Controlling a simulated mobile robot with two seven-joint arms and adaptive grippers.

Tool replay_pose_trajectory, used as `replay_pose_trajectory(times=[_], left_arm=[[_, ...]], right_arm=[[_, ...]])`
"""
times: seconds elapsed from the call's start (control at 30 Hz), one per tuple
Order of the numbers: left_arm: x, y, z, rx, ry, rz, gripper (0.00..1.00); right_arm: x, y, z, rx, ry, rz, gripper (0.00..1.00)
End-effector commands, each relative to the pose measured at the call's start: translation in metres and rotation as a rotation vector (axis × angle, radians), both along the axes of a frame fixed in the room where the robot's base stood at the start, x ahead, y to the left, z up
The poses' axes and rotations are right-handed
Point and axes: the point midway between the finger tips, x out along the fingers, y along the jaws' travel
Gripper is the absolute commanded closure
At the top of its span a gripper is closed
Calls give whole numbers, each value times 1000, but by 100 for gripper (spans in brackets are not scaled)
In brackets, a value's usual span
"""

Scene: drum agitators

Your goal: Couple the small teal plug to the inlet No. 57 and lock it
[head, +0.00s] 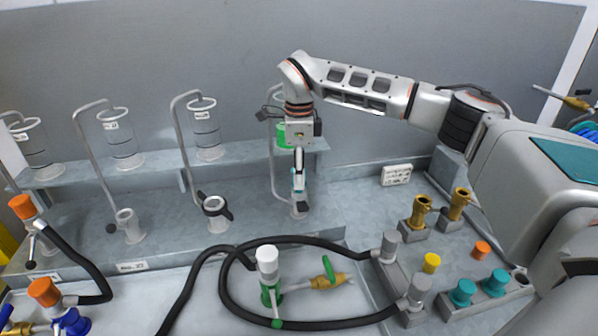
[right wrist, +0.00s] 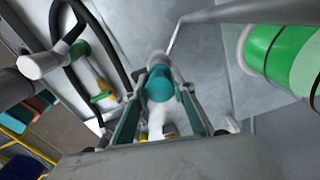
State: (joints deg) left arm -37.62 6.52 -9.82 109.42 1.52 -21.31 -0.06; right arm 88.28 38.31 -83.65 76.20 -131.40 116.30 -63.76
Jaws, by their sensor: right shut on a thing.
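My right gripper (head: 299,178) points straight down at the back row of inlets and is shut on the small teal plug (right wrist: 160,86). In the right wrist view the plug sits between the two fingers (right wrist: 158,108). In the head view only a little teal shows between the fingers. Just below the fingertips is a pale inlet (head: 300,209) on the grey ledge, partly hidden by the gripper. I cannot tell whether the plug touches or sits in it. I cannot read a No. 57 label here. My left gripper is not in view.
Other inlets with levers (head: 215,207) stand to the left, with glass cylinders (head: 122,146) behind. A green-filled cylinder (right wrist: 277,48) is close to the right gripper. Black hoses (head: 300,322), a white-capped green coupling (head: 268,275) and teal caps (head: 463,292) occupy the front.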

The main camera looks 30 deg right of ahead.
Motion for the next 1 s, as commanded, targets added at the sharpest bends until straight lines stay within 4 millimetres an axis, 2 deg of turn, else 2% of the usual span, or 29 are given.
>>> replay_pose_trajectory(times=[0.2, 1.0], left_arm=[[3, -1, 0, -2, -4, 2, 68], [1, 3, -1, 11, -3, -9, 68]], right_arm=[[-1, 0, -7, 0, 1, -1, 95], [0, 0, -12, 0, 1, -1, 95]])
